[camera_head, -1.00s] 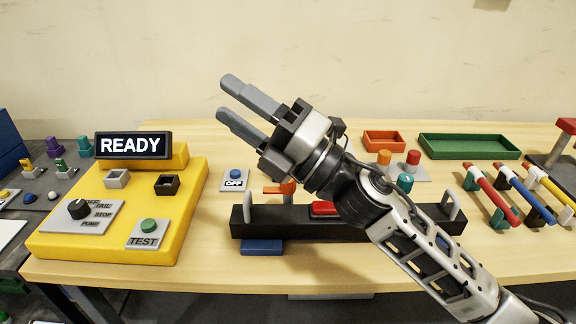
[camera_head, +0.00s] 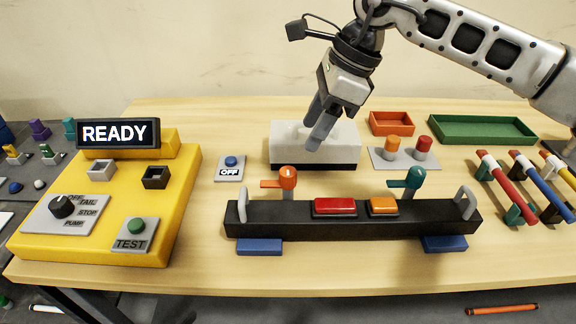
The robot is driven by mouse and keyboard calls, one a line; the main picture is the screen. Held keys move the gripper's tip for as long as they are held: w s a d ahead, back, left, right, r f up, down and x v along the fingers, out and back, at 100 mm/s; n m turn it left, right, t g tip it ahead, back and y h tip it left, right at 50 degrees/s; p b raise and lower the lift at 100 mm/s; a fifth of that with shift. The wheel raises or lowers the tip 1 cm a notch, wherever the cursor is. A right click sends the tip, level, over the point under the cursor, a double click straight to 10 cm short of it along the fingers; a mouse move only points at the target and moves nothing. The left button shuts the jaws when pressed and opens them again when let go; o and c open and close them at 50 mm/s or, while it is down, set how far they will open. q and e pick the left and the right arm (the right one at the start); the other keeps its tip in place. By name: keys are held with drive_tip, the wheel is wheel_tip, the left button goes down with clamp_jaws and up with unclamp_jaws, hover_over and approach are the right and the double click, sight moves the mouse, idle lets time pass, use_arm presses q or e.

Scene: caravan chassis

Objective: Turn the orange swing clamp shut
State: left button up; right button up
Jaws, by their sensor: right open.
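The orange swing clamp (camera_head: 288,178) stands near the left end of the long black fixture (camera_head: 350,223). Its flat arm points to the left, away from the red block (camera_head: 334,206) in the fixture. A teal swing clamp (camera_head: 410,178) stands near the right end, its arm pointing left toward the orange block (camera_head: 383,205). My right gripper (camera_head: 315,132) is open and empty, its fingers pointing down. In the picture it is above and slightly right of the orange clamp, in front of a white box, and apart from the clamp. My left gripper is not in view.
The white box (camera_head: 345,146) stands behind the fixture. A yellow console (camera_head: 110,215) with a READY display (camera_head: 118,133) and an OFF switch (camera_head: 231,168) are to the left. Orange (camera_head: 391,124) and green (camera_head: 480,130) trays and colored bars are to the right.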

sight(289, 170)
drive_tip(key=p+x, duration=0.2)
drive_tip(key=x, duration=0.9)
drive_tip(key=shift+a, duration=0.15)
drive_tip(key=c, duration=1)
